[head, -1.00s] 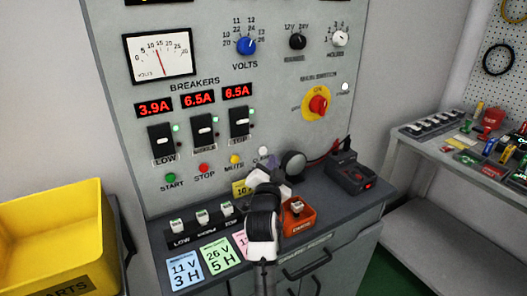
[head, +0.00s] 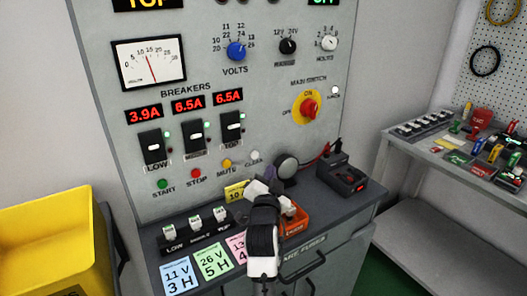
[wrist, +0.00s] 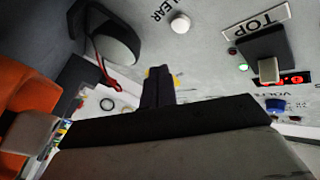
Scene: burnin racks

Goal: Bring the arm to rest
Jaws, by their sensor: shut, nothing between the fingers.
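My arm reaches up from the bottom middle of the head view, over the front of the console shelf (head: 340,205). My gripper (head: 268,174) is just above the shelf, in front of the grey control panel (head: 215,85). In the wrist view the dark fingers of my gripper (wrist: 158,86) are together with nothing between them. The fingers point towards the panel and appear apart from it. My arm hides part of the pink card (head: 237,248) and of the orange bin (head: 296,222).
A round black device (head: 287,165) and a dark box with a red lead (head: 342,178) stand right of my gripper. Breaker switches (head: 193,136) and buttons are on the panel. A yellow bin (head: 45,235) is at left, a loaded workbench (head: 430,150) at right.

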